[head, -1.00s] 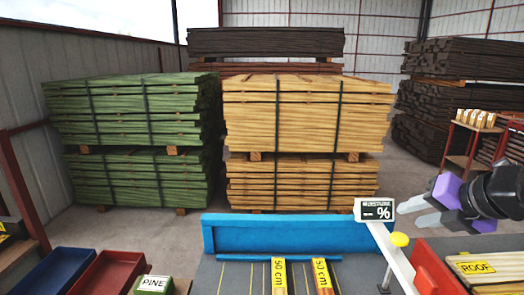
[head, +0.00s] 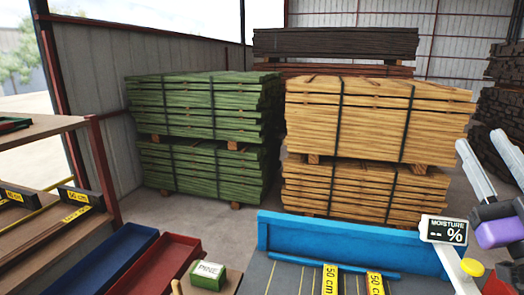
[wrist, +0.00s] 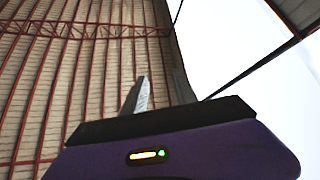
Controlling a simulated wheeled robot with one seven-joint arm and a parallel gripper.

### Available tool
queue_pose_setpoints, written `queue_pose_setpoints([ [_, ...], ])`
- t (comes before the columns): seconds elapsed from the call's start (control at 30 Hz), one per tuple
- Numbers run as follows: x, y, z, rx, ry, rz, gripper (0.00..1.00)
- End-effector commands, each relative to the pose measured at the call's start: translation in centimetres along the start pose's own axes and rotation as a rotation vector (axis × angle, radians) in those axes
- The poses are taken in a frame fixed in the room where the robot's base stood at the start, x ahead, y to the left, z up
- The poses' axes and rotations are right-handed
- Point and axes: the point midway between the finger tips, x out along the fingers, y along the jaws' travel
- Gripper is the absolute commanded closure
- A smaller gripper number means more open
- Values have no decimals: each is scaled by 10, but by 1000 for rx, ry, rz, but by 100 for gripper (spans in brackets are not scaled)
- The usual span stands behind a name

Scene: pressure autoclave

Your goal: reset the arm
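My gripper (head: 478,140) is at the right edge of the head view, raised beside the moisture display. Its two pale fingers point up and to the left with a gap between them, and nothing is held. The purple gripper body (head: 497,233) is partly cut off by the frame edge.
A moisture display (head: 443,229) on a pale post stands close to my gripper. A blue-walled bench (head: 345,241) holds two 50 cm pieces (head: 330,280). Green (head: 200,110) and yellow (head: 375,118) timber stacks stand behind. Blue (head: 100,268) and red trays (head: 165,272) lie left.

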Motion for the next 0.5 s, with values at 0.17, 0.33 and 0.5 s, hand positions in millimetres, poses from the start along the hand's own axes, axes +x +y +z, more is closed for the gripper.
queue_pose_setpoints([
  [0.17, -43, -8, 20, 215, -24, 134, 65],
  [0.33, -91, -24, 40, 362, -70, 230, 65],
  [0.5, -146, -48, 57, 466, -140, 290, 65],
])
